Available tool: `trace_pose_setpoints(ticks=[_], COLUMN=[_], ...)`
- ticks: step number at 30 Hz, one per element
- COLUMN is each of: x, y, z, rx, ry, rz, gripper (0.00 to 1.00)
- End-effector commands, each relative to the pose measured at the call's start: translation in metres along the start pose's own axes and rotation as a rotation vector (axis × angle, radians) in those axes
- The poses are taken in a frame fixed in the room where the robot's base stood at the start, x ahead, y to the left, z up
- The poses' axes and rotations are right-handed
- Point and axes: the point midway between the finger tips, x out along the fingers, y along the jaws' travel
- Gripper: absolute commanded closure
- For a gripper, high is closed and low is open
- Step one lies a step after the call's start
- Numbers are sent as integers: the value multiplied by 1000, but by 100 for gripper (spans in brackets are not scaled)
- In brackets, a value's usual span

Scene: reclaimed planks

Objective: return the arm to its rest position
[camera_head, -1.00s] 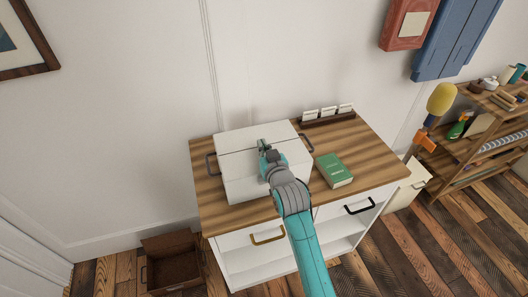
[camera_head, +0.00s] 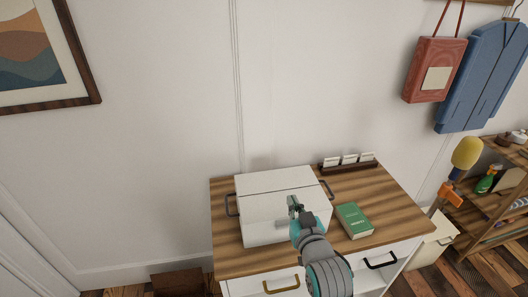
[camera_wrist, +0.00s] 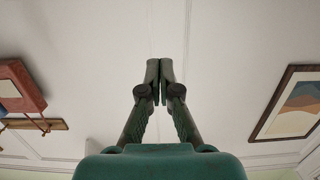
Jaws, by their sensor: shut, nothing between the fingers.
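My gripper (camera_head: 293,203) is in front of the white box (camera_head: 262,222) in the head view, overlapping its right part in the picture. In the wrist view my gripper (camera_wrist: 160,64) has its two fingers together at the tips with nothing between them. The wall fills the space beyond the fingers there. My arm comes in from the lower edge of the head view and hides part of the box's front and the cabinet.
The box stands on a wooden-topped cabinet (camera_head: 385,192) with a green book (camera_head: 354,220) and a card holder (camera_head: 347,165). A shelf (camera_head: 480,207) stands right. A red bag (camera_head: 421,62) and blue garment (camera_head: 484,75) hang on the wall. A framed picture (camera_head: 40,55) hangs left.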

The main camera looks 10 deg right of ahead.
Motion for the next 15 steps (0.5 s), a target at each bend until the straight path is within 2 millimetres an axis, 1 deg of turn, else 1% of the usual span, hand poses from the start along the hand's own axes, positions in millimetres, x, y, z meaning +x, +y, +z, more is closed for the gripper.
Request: trace_pose_setpoints(ticks=[2, 4, 8, 11, 15], x=[-1, -4, -23, -47, -85], y=[0, 0, 0, 1, 2], z=[1, 7, 31, 58, 92], rx=[0, 0, -1, -1, -2], ry=[-1, -4, -16, -27, -39], rz=[0, 0, -1, -1, -2], gripper=[100, 100, 100, 100, 100])
